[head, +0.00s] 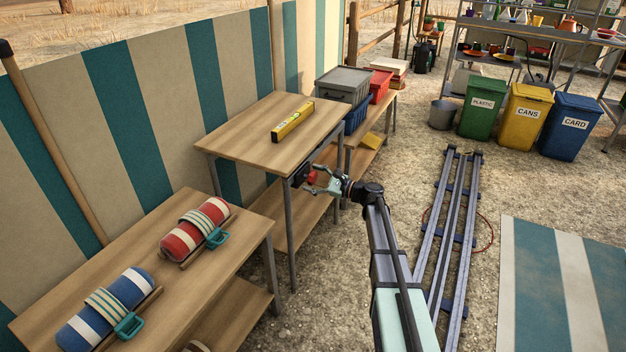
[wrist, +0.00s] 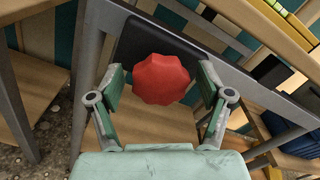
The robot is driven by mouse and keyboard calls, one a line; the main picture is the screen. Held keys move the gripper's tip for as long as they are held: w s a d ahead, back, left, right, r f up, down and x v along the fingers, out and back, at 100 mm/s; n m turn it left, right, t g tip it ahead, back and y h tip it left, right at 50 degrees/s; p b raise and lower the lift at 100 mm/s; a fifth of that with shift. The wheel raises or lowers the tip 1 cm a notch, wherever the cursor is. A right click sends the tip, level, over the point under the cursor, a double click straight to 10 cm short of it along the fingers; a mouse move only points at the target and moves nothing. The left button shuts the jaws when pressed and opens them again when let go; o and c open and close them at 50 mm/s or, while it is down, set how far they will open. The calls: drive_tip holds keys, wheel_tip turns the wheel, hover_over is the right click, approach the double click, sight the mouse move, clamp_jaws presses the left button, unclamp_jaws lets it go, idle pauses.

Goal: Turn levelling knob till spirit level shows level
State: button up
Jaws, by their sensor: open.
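The red levelling knob (wrist: 160,78) has a scalloped rim and sits on a dark plate (wrist: 196,48) on the side of the table frame. It also shows small in the head view (head: 312,177). My gripper (wrist: 163,92) is open, with one finger on each side of the knob and a visible gap at both sides. Whether the fingertips reach as deep as the knob I cannot tell. The yellow spirit level (head: 293,120) lies on the wooden table (head: 240,136) above the knob. Its bubble is too small to read. Only the level's edge shows in the wrist view (wrist: 291,22).
A nearer table (head: 130,262) holds a red and a blue striped roll with straps. Grey (head: 343,85) and red (head: 381,86) crates stand behind the level's table. The floor rails (head: 450,235) run at right. Green, yellow and blue bins (head: 570,124) stand at the back right.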

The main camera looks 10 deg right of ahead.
drive_tip(key=c, duration=1.2)
drive_tip(key=shift+o, duration=0.2)
drive_tip(key=shift+n+b, duration=0.35)
drive_tip(key=shift+n, duration=0.05)
drive_tip(key=n+b, duration=0.2)
drive_tip(key=n, duration=0.1)
drive_tip(key=shift+f+n+b, duration=0.15)
drive_tip(key=shift+n+b, duration=0.15)
drive_tip(key=shift+n, duration=0.1)
drive_tip(key=n+b, duration=0.4)
drive_tip(key=n, duration=0.1)
drive_tip(key=n+b, duration=0.5)
drive_tip(key=shift+n, duration=0.3)
drive_tip(key=shift+w+n+b, duration=0.1)
drive_tip(key=shift+n+b, duration=0.85)
drive_tip(key=shift+n, duration=0.25)
drive_tip(key=shift+r, duration=0.2)
